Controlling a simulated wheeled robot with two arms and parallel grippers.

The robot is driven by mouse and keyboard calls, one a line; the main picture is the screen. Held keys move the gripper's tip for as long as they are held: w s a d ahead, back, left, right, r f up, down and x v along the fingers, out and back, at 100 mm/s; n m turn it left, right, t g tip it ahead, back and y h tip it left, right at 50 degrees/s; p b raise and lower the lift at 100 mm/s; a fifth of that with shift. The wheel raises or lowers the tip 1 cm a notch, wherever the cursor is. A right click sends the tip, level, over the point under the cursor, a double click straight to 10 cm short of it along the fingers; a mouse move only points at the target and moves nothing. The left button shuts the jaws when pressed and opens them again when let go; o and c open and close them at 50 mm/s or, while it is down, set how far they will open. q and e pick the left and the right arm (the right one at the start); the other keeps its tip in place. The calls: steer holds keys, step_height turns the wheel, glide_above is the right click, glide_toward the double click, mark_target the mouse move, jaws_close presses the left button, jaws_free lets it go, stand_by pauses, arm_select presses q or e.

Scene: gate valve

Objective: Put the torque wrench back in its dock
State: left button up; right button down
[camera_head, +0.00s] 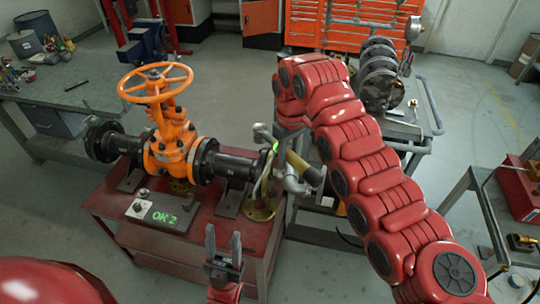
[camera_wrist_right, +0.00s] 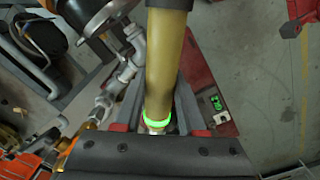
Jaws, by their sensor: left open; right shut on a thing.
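The torque wrench has a yellowish handle (camera_head: 305,168) and a glowing green ring. In the right wrist view the handle (camera_wrist_right: 166,60) runs up between the fingers of my right gripper (camera_wrist_right: 158,108), with the green ring close to the palm. My right gripper (camera_head: 284,143) is shut on it, beside the right end of the black pipe, above the table edge. The wrench's far end is partly hidden. My left gripper (camera_head: 224,258) is open and empty at the front of the red table. I cannot make out the dock with certainty.
An orange gate valve (camera_head: 172,130) with a handwheel stands on the red table (camera_head: 110,205), near a panel (camera_head: 160,214) reading "OK 2". Metal pipework (camera_head: 292,182) is close to the wrench. A cart with a flanged assembly (camera_head: 378,80) stands behind my right arm.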

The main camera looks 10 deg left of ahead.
steer(key=w+d+m, duration=0.2)
steer(key=d+m, duration=0.1)
steer(key=d, duration=0.5)
steer(key=w+d+r+m, duration=0.1)
steer(key=w+d+m, duration=0.2)
steer(key=d, duration=0.5)
steer(key=w+d+r+m, duration=0.1)
steer(key=w+d+m, duration=0.2)
steer(key=d, duration=0.5)
steer(key=shift+d+m, duration=0.4)
steer(key=shift+m, duration=0.1)
steer(key=shift+w+r, duration=0.1)
steer(key=shift+d, duration=0.25)
steer(key=shift+a, duration=0.25)
